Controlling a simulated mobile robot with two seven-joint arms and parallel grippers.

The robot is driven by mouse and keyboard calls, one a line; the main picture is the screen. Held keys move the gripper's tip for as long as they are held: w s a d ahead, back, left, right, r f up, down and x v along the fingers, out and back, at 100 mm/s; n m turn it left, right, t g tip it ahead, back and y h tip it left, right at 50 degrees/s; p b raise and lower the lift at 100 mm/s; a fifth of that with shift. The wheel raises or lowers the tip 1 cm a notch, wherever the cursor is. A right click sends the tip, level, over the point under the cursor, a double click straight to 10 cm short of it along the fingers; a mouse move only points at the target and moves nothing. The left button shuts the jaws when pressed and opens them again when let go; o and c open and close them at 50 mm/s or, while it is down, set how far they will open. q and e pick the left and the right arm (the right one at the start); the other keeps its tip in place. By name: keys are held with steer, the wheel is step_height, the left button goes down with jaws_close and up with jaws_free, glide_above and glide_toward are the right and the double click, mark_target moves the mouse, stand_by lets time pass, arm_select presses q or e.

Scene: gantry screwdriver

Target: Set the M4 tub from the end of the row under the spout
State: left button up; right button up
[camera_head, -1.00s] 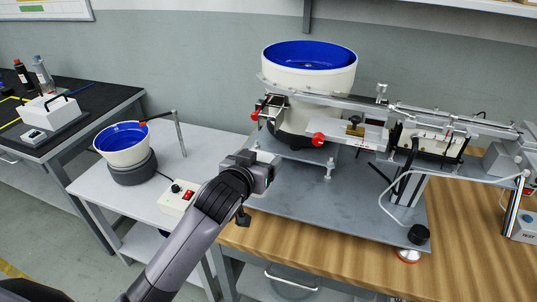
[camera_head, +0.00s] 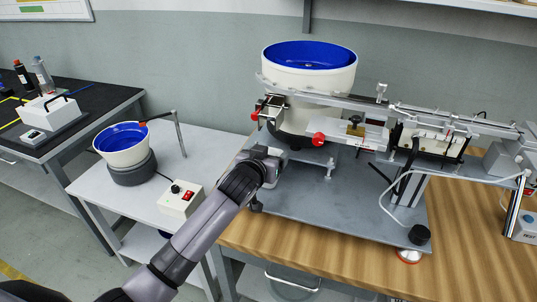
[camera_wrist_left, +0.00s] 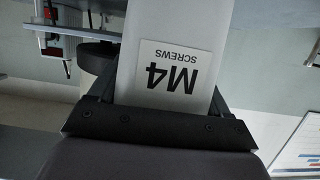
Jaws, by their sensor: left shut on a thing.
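The M4 tub (camera_wrist_left: 175,25) fills the middle of the left wrist view. It is pale, with a white label reading "M4 SCREWS" that appears upside down. My left gripper (camera_wrist_left: 160,98) is shut on it, with a dark finger on each side. In the head view my left gripper (camera_head: 274,160) is over the front left of the grey machine plate, below the large blue-lined bowl feeder (camera_head: 310,75). The tub is hidden there behind the gripper. I cannot tell which part is the spout. My right gripper is not in view.
The machine's rail (camera_head: 395,108) and red-tipped fittings (camera_head: 318,139) lie close to the gripper. A smaller blue bowl feeder (camera_head: 125,145) and a switch box (camera_head: 181,198) stand on the white table at left. The wooden bench (camera_head: 300,247) is clear at its front edge.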

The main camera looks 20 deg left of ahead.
arm_select(q)
steer(key=shift+f, duration=0.15)
steer(key=o, duration=1)
steer(key=shift+r, duration=0.3)
steer(key=shift+s, duration=0.25)
steer(key=p+v, duration=0.1)
steer(key=v, duration=1)
steer(key=s+f+g, duration=0.1)
steer(key=s+f, duration=0.6)
steer(key=s+a+f+m+g+h, duration=0.1)
steer(key=s+f, duration=0.6)
steer(key=s, duration=0.1)
steer(key=s+a+f+m+g, duration=0.1)
steer(key=s+f+g, duration=0.1)
steer(key=s+f, duration=0.6)
steer(key=shift+f+h, duration=0.1)
steer(key=shift+h, duration=0.2)
